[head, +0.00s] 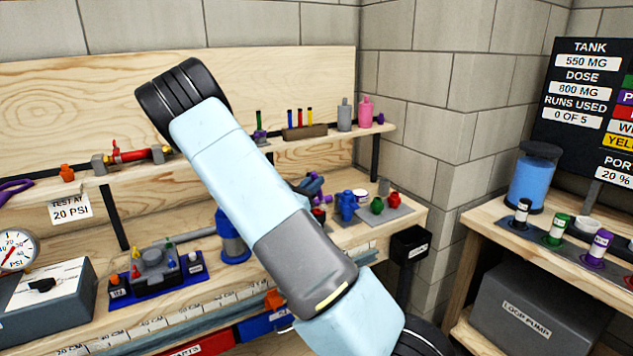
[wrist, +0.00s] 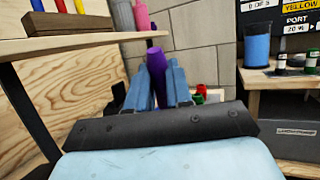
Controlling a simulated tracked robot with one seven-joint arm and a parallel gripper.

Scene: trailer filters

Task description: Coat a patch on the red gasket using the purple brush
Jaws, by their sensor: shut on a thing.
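My gripper (wrist: 158,82) is shut on a purple, rounded thing (wrist: 157,62), which stands up between its two blue fingers in the wrist view. It looks like the handle of the purple brush; its bristles are hidden. In the head view my gripper (head: 310,187) is mostly behind my arm, above the workbench and left of several small jars. I cannot pick out the red gasket for certain. A dark red piece (head: 319,215) shows just below my gripper, partly hidden.
The shelf (head: 340,136) runs above, with a pink bottle (head: 366,112). A black bin (head: 409,243) hangs at the bench's right end.

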